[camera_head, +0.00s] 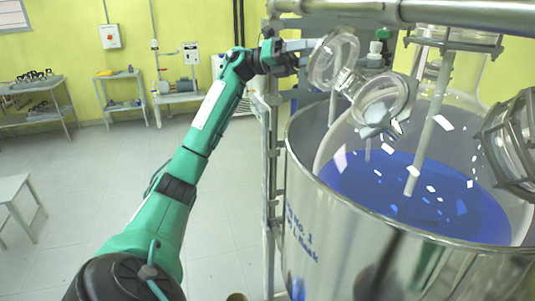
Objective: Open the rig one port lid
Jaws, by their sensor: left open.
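The rig one vessel (305,170) is a large steel-jacketed glass reactor with blue liquid (440,205) inside and "No. 1" lettering on its wall. Its glass port (385,100) sits at the upper left of the glass top. The round clear port lid (334,58) stands tilted up and away from the port, joined to it by a small hinge piece (349,82). My left gripper (304,46) is open, at the left edge of the lid. Whether a finger touches the lid cannot be told. My right gripper is out of view.
A metal frame post (271,190) stands close left of the vessel, and a thick pipe (420,10) crosses above it. A stirrer shaft (430,130) goes down into the liquid. Another glass port (515,140) is at the right edge. The floor at left is mostly clear.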

